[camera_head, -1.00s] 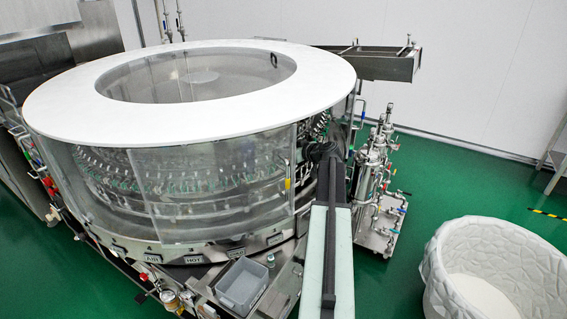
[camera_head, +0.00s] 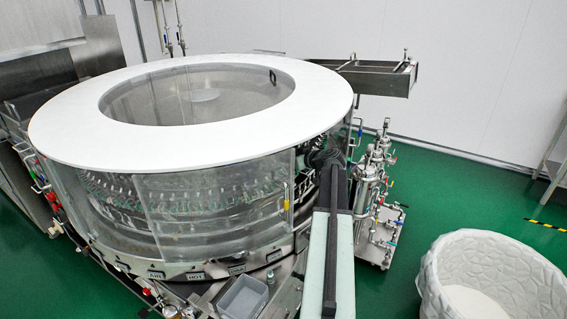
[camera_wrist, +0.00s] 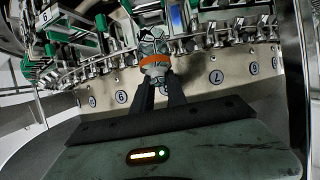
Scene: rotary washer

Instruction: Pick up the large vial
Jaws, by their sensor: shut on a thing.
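In the wrist view, my gripper (camera_wrist: 158,80) is shut on the large vial (camera_wrist: 154,60). The vial is clear, with an orange band and a pale part between the dark fingertips. Its far end is hard to tell from the metal fittings behind it. In the head view, my arm reaches to the right side of the rotary washer (camera_head: 75,112). My gripper and the vial are hidden there by the arm and the washer.
Metal holders and green clips (camera_wrist: 88,45) crowd close above and around the vial. A numbered curved metal wall (camera_wrist: 205,85) lies behind. A grey bin (camera_head: 242,298) sits at the washer's front, and a white tub (camera_head: 445,265) stands at right on open green floor.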

